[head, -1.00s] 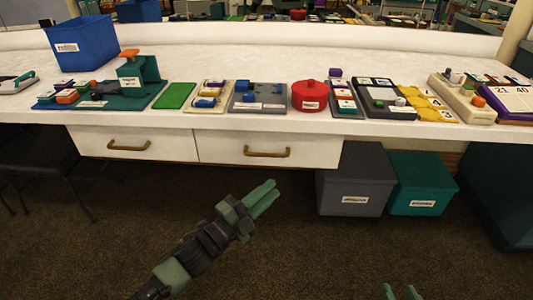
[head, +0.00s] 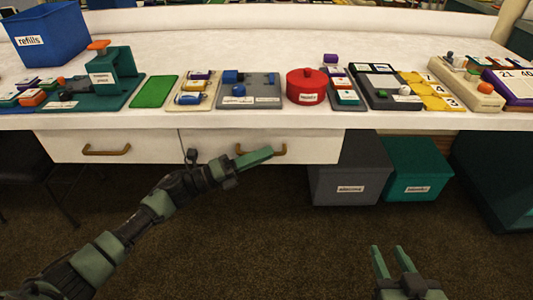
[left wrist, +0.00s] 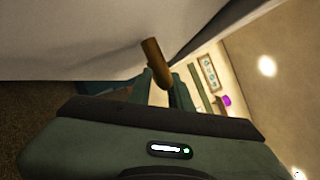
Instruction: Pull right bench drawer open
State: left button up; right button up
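The right bench drawer (head: 222,143) is a white front under the counter, and it looks shut, flush with the left drawer. Its brown bar handle (head: 281,150) is partly hidden behind my left gripper (head: 256,157), which reaches it from the left. In the left wrist view the handle (left wrist: 155,62) stands at the fingertips, between the two green fingers of my left gripper (left wrist: 160,82). These fingers are apart; contact with the handle cannot be told. My right gripper (head: 391,250) is open and empty, low at the right, away from the drawer.
The left drawer (head: 70,145) is shut. A grey bin (head: 345,165) and a teal bin (head: 418,165) stand under the counter to the right. The white counter (head: 220,65) bears a blue bin (head: 48,35), a red pot (head: 306,87) and several trays. The floor in front is clear.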

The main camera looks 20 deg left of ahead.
pick_arm(q)
jog(key=shift+w+d+r, duration=0.15)
jog(key=shift+w+d, duration=0.25)
jog(key=shift+d, duration=0.15)
grip_shut()
dwell(1.1)
